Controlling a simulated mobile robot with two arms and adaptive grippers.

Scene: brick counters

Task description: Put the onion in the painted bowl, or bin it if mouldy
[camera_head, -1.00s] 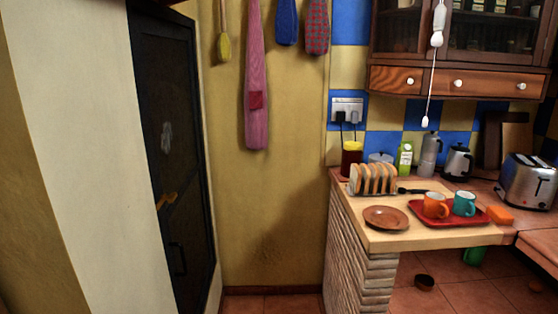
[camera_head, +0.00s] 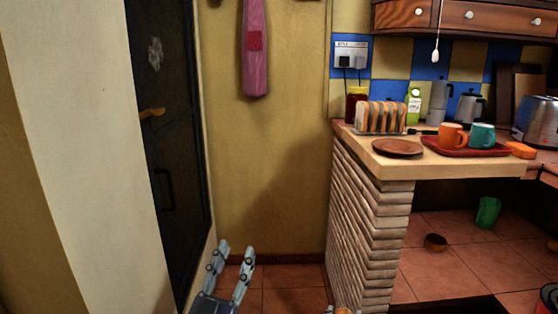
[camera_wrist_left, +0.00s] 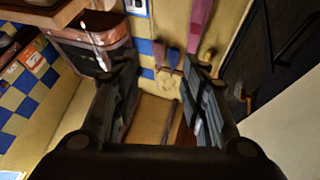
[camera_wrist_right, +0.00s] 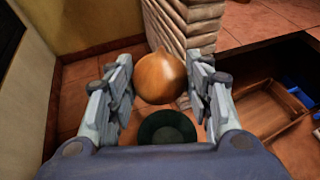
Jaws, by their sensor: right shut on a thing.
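A brown-orange onion (camera_wrist_right: 162,77) sits between the fingers of my right gripper (camera_wrist_right: 160,88) in the right wrist view. The gripper is shut on it; the side I see is plain brown with no clear mould. A bit of the onion (camera_head: 343,310) shows at the bottom edge of the head view. My left gripper (camera_head: 230,268) is open and empty, fingers apart, low in front of the wall; its wrist view (camera_wrist_left: 165,85) shows nothing held. A round dark green vessel (camera_wrist_right: 167,128) stands below the onion; I cannot tell what it is. I cannot pick out a painted bowl.
A stone-sided counter (camera_head: 440,172) holds a brown plate (camera_head: 398,147), a toast rack (camera_head: 381,117) and a red tray (camera_head: 466,150) with two mugs. A dark door (camera_head: 172,130) is at left.

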